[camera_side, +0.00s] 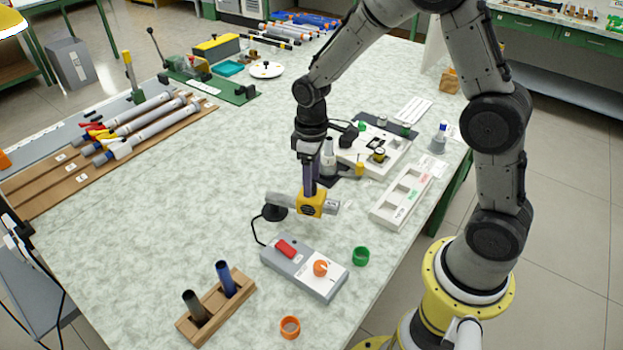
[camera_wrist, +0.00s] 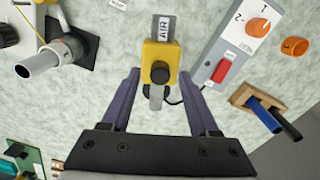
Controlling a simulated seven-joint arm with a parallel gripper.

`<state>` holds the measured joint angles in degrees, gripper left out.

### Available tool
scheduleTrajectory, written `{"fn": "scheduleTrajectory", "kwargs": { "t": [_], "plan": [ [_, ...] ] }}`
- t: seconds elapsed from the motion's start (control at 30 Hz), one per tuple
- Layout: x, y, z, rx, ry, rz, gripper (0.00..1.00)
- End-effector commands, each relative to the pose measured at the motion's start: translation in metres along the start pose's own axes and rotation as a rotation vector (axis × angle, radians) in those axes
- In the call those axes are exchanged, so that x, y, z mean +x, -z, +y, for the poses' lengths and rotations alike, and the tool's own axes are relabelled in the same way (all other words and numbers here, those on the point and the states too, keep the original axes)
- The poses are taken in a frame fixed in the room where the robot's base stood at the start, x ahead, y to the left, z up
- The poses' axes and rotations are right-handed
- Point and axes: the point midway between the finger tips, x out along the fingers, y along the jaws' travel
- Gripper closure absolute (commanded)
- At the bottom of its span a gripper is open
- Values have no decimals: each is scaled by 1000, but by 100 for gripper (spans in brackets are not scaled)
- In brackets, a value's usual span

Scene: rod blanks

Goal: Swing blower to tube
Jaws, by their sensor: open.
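The blower (camera_side: 312,203) has a yellow body and a grey nozzle marked AIR that points right in the side view. In the wrist view the yellow blower (camera_wrist: 160,52) lies between my fingertips with its nozzle pointing up the picture. My gripper (camera_side: 309,192) is open, its dark purple fingers at the blower's body; contact cannot be told. Its fingers also show in the wrist view (camera_wrist: 160,78), one on each side of the body. A grey open-ended tube (camera_wrist: 40,63) sits tilted in a dark holder at upper left of the wrist view, apart from the nozzle.
A grey control box (camera_side: 302,266) with a red switch and an orange knob stands in front of the blower. A wooden rack (camera_side: 215,306) holds two dark rods. A green ring (camera_side: 361,256) and an orange ring (camera_side: 290,327) lie nearby. The table's left middle is clear.

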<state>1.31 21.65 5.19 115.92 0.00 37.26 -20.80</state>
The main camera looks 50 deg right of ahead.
Motion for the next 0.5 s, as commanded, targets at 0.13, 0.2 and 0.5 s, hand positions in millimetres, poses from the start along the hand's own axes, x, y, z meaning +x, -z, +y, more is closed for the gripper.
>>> {"fn": "scheduleTrajectory", "kwargs": {
  "t": [0.13,0.2,0.5],
  "plan": [
    [6,0,0,0,0,-1,39],
    [6,0,0,0,0,0,39],
    [6,0,0,0,0,0,62]
  ]
}}
